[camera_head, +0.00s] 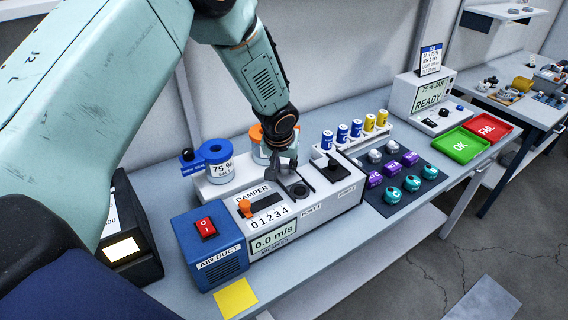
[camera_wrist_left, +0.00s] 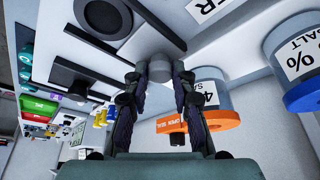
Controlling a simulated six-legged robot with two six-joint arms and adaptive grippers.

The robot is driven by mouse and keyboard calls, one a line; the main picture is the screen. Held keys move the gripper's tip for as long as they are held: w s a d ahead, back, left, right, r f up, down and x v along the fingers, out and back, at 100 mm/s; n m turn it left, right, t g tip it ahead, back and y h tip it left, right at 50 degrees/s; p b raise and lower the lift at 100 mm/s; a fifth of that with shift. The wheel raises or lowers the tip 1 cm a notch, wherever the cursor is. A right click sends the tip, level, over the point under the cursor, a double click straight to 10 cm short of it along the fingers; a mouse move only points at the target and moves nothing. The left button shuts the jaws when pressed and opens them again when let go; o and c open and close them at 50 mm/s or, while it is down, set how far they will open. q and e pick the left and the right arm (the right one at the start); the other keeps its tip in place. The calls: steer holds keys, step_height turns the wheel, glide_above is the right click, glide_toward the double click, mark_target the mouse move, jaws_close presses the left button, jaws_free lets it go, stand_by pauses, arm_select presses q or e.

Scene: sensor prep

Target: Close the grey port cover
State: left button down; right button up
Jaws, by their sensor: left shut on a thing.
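My left gripper (camera_head: 284,150) is over the back edge of the white air duct box (camera_head: 340,205), just behind a dark round port (camera_head: 298,189). In the left wrist view its fingers (camera_wrist_left: 159,78) are shut on a small round grey part (camera_wrist_left: 160,68), which I take to be part of the grey port cover. The port shows uncovered in that view (camera_wrist_left: 103,14). The fingers hide much of the cover, so its exact tilt is unclear. My right gripper is in neither view.
Blue-lidded (camera_head: 216,165) and orange-lidded (camera_head: 261,148) jars stand behind the box. An orange damper knob (camera_head: 245,207) is left of the port. Several batteries (camera_head: 342,133) and a dark mat of knobs (camera_head: 420,185) are to the right. Green (camera_head: 460,146) and red trays (camera_head: 488,127) lie beyond.

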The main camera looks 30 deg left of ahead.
arm_select(q)
steer(key=s+d+b, duration=0.1)
steer(key=d+b, duration=0.1)
steer(key=d, duration=0.1)
steer(key=s+d+b, duration=0.1)
steer(key=shift+s+d+r, duration=0.1)
steer(key=shift+s+d, duration=0.2)
steer(key=shift+d, duration=0.1)
steer(key=shift+a, duration=0.15)
steer(key=shift+s, duration=0.1)
